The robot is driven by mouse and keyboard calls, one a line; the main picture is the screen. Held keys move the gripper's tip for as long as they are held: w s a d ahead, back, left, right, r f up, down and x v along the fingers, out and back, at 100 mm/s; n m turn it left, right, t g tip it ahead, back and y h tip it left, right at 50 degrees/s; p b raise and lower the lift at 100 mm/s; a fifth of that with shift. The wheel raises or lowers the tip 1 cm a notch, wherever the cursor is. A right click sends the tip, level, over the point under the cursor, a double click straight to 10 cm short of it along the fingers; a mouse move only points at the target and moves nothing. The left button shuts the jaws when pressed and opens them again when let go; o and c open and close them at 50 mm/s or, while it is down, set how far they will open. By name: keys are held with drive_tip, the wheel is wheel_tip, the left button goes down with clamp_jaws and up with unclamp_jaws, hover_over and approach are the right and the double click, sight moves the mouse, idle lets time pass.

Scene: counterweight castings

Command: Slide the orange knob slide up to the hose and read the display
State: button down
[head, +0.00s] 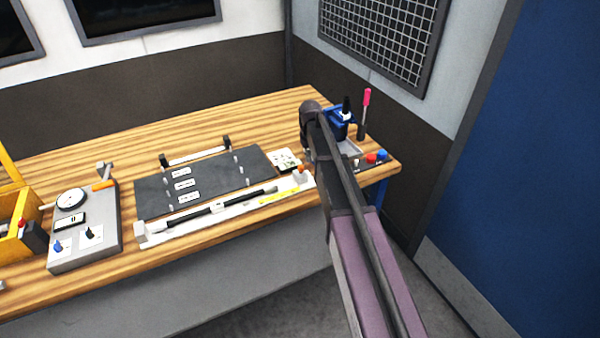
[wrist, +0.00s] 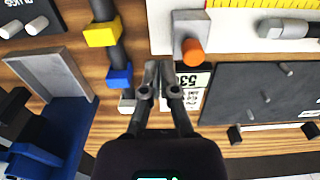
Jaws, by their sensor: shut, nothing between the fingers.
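The orange knob (wrist: 193,52) stands on a grey slide block (wrist: 188,24) at the end of a white gauge board. In the head view the knob (head: 301,168) is at the board's right end. The hose (head: 243,197), dark with pale fittings, lies along the board; its grey end (wrist: 283,27) shows in the wrist view, with a clear gap between it and the slide. My gripper (wrist: 158,72) is shut and empty, its tips beside the slide and apart from the knob. I cannot make out a slide display; a card reading "53" (wrist: 190,79) is partly behind my fingers.
A yellow scale (wrist: 262,4) runs along the board. A dark plate (head: 200,182) with pegs lies behind it. A bar with yellow (wrist: 101,34) and blue (wrist: 119,76) pieces and a grey tray (wrist: 52,75) are close to my gripper. A grey device (head: 85,225) stands left.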

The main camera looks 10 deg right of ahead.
drive_tip(key=shift+f+b, duration=0.4)
drive_tip(key=shift+f+b, duration=1.05)
drive_tip(key=shift+f, duration=0.25)
drive_tip(key=shift+s+a, duration=0.55)
drive_tip(key=shift+a, duration=1.1)
drive_tip(key=shift+s+a, duration=0.5)
drive_tip(key=shift+a, duration=1.1)
drive_tip(key=shift+s+a, duration=0.55)
drive_tip(key=shift+a, duration=1.1)
idle(1.4)
